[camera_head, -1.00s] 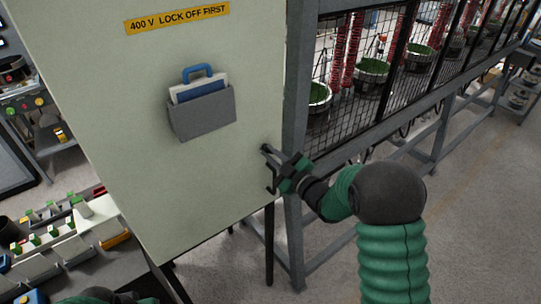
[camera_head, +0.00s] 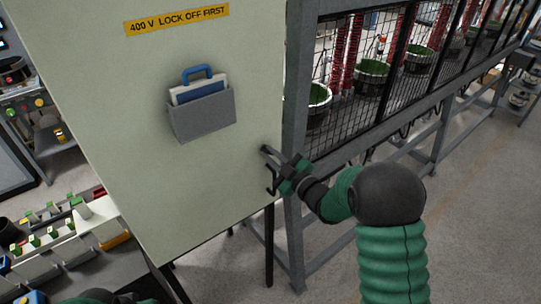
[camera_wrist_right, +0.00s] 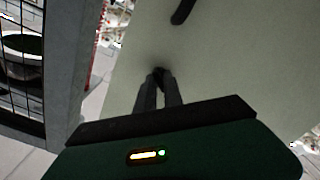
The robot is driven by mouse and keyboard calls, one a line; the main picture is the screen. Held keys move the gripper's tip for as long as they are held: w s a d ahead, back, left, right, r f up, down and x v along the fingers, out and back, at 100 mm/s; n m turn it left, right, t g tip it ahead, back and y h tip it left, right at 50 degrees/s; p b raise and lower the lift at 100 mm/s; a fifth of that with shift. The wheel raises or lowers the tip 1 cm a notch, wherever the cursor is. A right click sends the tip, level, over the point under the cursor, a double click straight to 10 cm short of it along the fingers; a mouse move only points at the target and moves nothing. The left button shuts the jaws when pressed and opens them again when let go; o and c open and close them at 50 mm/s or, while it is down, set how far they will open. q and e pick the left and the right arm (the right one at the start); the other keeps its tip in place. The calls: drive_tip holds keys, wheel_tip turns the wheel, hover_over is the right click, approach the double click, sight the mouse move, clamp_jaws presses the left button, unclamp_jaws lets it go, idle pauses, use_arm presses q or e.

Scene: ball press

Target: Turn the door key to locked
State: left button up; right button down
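The pale green cabinet door (camera_head: 200,180) fills the middle of the head view. My right gripper (camera_head: 266,152) is at its lower right edge. In the right wrist view the two dark fingers (camera_wrist_right: 158,78) stand close together, with their tips around a small dark piece at the door face, which looks like the door key (camera_wrist_right: 157,72). The fingers hide most of it, so I cannot tell its angle. A dark handle (camera_wrist_right: 183,12) is on the door beyond the fingertips in the wrist view. A green and black part of my left arm shows at the bottom left; its gripper is out of view.
A yellow label (camera_head: 177,19) and a grey document pocket (camera_head: 203,114) are on the door. A grey steel frame with a mesh guard (camera_head: 375,80) stands close to the right. A bench with small bins (camera_head: 60,245) is at the lower left.

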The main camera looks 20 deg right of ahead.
drive_tip(key=c, duration=1.6)
unclamp_jaws()
drive_tip(key=shift+f, duration=0.4)
drive_tip(key=shift+o, duration=0.2)
drive_tip(key=shift+d, duration=0.1)
drive_tip(key=shift+r, duration=0.1)
drive_tip(key=b+v, duration=0.4)
drive_tip(key=v, duration=1.2)
drive_tip(key=shift+s+d, duration=0.2)
drive_tip(key=shift+s, duration=0.1)
